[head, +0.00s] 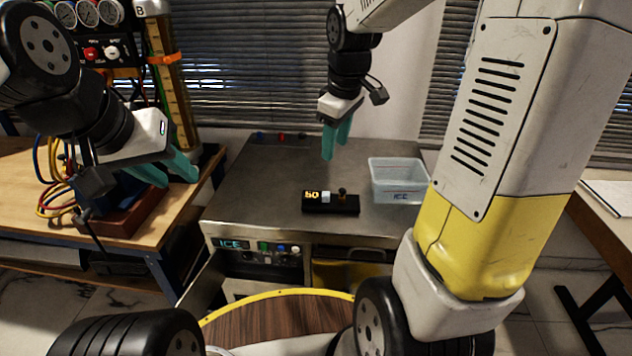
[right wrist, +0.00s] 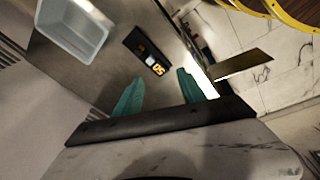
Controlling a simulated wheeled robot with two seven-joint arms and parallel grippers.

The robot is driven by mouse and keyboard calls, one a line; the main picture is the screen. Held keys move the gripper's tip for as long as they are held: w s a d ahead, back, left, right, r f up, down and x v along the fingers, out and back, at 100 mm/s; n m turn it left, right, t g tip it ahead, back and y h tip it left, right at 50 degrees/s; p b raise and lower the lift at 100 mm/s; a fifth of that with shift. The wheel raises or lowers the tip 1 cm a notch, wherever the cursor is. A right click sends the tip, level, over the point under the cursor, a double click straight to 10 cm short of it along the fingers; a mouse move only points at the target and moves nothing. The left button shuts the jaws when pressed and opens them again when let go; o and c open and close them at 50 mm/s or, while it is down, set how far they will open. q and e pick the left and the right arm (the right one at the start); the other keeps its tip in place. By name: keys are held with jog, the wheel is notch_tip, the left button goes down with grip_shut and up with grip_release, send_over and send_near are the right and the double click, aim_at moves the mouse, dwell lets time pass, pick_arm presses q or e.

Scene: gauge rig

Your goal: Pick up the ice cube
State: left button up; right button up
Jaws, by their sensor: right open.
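A small pale cube (head: 326,197), which looks like the ice cube, sits on a black device (head: 345,206) on the metal counter, between its lit display and a dark knob. My left gripper (head: 167,172) is at the left near the wooden bench, fingers apart and empty.
A clear bin (head: 398,182) marked ICE stands on the counter (head: 255,185), right of the device; its inside looks empty. An open drawer or door (head: 202,286) juts out at the counter's front left. Gauges (head: 88,14) and hoses are at the left.

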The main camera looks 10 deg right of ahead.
aim_at(327, 193)
jog(key=w+f+n, duration=0.2)
jog(key=w+f, duration=0.1)
jog(key=f, duration=0.1)
jog(key=w+f+n+g, duration=0.1)
jog(key=w+f+n, duration=0.1)
jog(key=f, duration=0.2)
jog(key=w+f+n+g, duration=0.1)
jog(key=w+f, duration=0.2)
jog(key=f, duration=0.1)
jog(key=shift+w+f+n, duration=0.3)
jog(key=shift+f+n, duration=0.05)
jog(key=shift+n, duration=0.05)
jog(key=f, duration=0.7)
jog(key=shift+w+d+f, duration=0.15)
jog(key=shift+d+f, duration=0.1)
jog(key=shift+f, duration=0.1)
jog(key=shift+c, duration=0.2)
grip_shut()
